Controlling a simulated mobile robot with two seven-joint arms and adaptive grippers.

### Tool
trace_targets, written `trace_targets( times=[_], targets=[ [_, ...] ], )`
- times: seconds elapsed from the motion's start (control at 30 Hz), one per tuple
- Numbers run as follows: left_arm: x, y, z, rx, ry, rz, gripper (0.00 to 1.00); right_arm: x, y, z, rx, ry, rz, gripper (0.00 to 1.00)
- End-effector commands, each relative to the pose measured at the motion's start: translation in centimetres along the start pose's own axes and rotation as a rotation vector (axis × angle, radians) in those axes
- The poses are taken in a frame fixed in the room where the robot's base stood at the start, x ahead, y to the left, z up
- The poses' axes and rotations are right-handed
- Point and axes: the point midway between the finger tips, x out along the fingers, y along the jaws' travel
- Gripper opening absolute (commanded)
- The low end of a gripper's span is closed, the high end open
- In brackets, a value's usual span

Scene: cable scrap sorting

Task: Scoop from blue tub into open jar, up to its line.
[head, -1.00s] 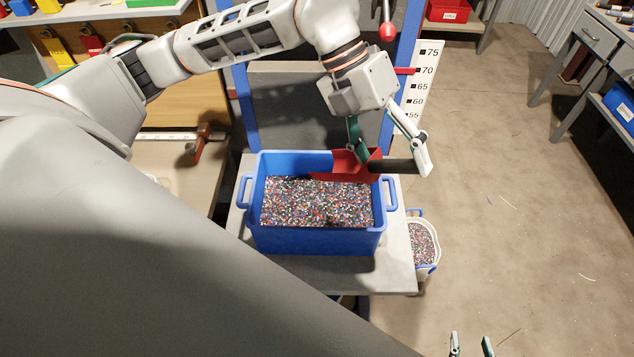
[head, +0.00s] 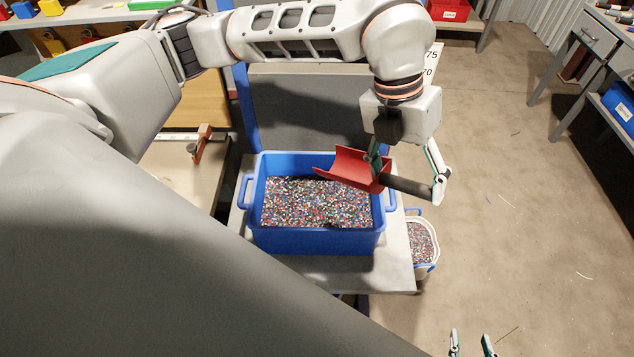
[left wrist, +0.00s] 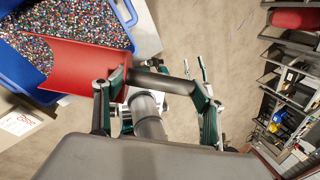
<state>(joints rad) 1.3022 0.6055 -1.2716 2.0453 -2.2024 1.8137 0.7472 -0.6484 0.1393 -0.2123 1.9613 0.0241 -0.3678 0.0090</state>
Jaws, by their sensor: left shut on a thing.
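The blue tub (head: 315,240) stands on a grey stand and holds mixed-colour granules (head: 315,202). My left gripper (head: 405,187) is shut on the dark handle of a red scoop (head: 350,168). The scoop is at the tub's back right corner, tilted, with its open end toward the tub; I see no granules in it. The left wrist view also shows the scoop (left wrist: 75,68) over the tub's edge and its granules (left wrist: 80,20). My right gripper (head: 472,345) is at the bottom edge, open and empty. I cannot make out an open jar.
A white bucket (head: 434,252) with granules stands beside the stand (head: 398,265). A blue post (head: 243,110) rises behind the tub. A red-handled tool (head: 203,142) lies on the bench at left. The floor (head: 520,240) at right is mostly clear.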

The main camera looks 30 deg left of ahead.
Motion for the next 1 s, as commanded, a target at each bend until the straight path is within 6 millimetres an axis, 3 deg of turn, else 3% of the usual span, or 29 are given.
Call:
trace_targets(
  times=[0.57,1.0],
  targets=[
    [0.8,-0.7,0.0,0.001,0.000,0.103,0.35,0.1,0.0,0.1,-0.001,0.001,0.000,0.40],
    [-1.9,-1.5,0.0,0.002,-0.001,0.103,0.35,0.1,0.0,0.1,-0.001,0.001,0.000,0.40]
  ],
)
